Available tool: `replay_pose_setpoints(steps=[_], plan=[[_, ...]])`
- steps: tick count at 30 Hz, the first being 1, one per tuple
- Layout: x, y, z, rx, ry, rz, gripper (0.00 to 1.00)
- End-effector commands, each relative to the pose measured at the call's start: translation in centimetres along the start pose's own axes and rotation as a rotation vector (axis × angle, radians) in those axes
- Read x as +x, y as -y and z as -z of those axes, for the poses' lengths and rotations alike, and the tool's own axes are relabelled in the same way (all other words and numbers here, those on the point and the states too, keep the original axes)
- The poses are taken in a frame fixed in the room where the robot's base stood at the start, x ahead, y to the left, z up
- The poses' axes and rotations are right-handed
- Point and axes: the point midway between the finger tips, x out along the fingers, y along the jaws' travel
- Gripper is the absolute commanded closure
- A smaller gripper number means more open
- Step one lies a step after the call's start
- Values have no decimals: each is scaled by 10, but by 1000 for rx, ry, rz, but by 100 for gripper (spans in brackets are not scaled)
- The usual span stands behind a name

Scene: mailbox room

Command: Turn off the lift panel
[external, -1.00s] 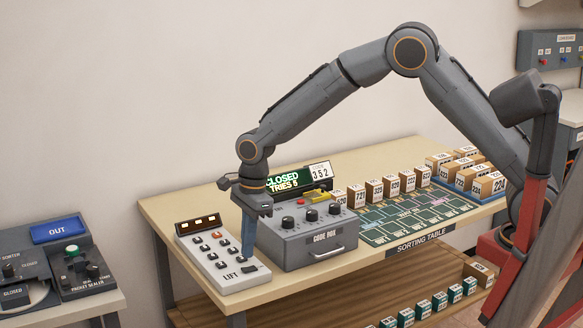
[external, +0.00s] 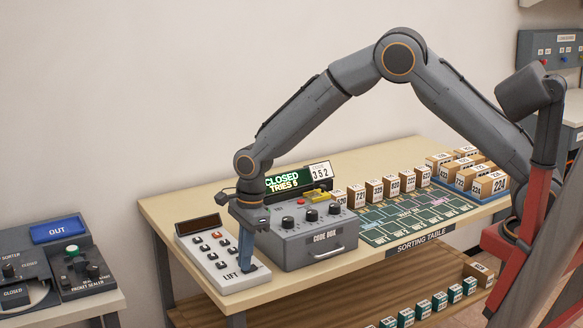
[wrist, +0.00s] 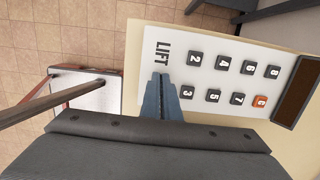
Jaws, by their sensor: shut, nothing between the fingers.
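The lift panel (external: 218,276) is a white keypad lying on the left end of the sorting table. Its display window (external: 198,225) is dark, and its keys are dark except one orange key. It also shows in the wrist view (wrist: 176,48), with the LIFT label and the orange key (wrist: 260,101). My gripper (external: 247,267) is shut and empty, pointing down at the panel's front end, right of the LIFT label. The small dark switch there is mostly hidden by the fingertips; I cannot tell whether they touch it. The closed fingers also show in the wrist view (wrist: 160,80).
The grey code box (external: 320,240) stands close to the right of my gripper, its display reading CLOSED, TRIES 6. Numbered parcels (external: 408,180) and a green mat (external: 410,222) are further right. A separate counter (external: 60,306) with a sealer is at the left.

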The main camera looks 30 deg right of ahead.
Motion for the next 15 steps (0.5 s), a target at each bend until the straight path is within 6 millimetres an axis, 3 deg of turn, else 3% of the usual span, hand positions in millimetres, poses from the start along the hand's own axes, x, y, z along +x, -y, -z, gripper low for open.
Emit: replay_pose_setpoints(steps=[3, 15], plan=[[10, -5, 2, -1, -6, -9, 100], [8, -7, 18, 0, -14, -17, 100]])
